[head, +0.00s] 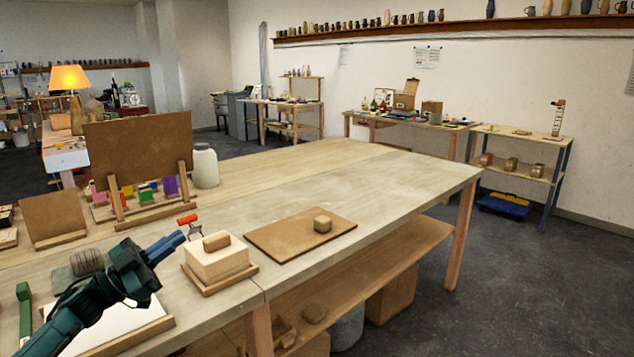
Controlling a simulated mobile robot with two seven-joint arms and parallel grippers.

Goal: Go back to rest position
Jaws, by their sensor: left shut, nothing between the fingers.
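My left gripper (187,227) is over the left part of the big wooden table (320,187), its arm coming in from the lower left. Its fingers are shut with nothing between them, and the tips show orange-red. It is just left of and above a pale box with a wooden handle (217,259) on a wooden base. A lit lamp (70,79) with an orange shade stands on a bench at the far left. My right gripper is not in the picture.
A flat brown board (283,240) with a small wooden block (322,223) lies right of the box. An upright brown panel (135,148) on a stand, a white jar (205,167) and coloured pieces (150,192) stand behind the gripper. The table's right half is clear.

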